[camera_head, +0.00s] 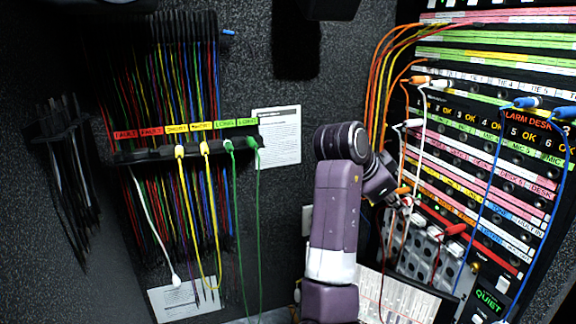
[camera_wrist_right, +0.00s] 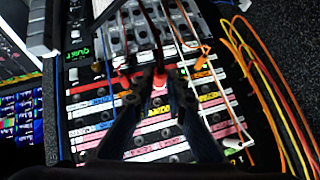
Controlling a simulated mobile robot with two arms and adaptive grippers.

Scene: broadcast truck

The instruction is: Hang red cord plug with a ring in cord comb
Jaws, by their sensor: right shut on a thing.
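The cord comb (camera_head: 215,147) is a black bar on the back wall at the left, under red, yellow and green labels. Two yellow plugs and two green plugs hang in it; no red plug shows under the red FAULT labels. My right gripper (camera_head: 407,203) is at the patch panel, far right of the comb, shut on a red cord plug. In the right wrist view that red plug (camera_wrist_right: 159,82) shows between the fingertips, in front of the labelled panel rows. Its ring cannot be made out. My left gripper is not in view.
The patch panel (camera_head: 480,145) fills the right, with blue, white, orange and red cords hanging across it. Another red plug (camera_head: 455,229) is at the panel. A bundle of orange cords (camera_head: 378,75) bends beside it. A white cord (camera_head: 150,220) hangs below the comb.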

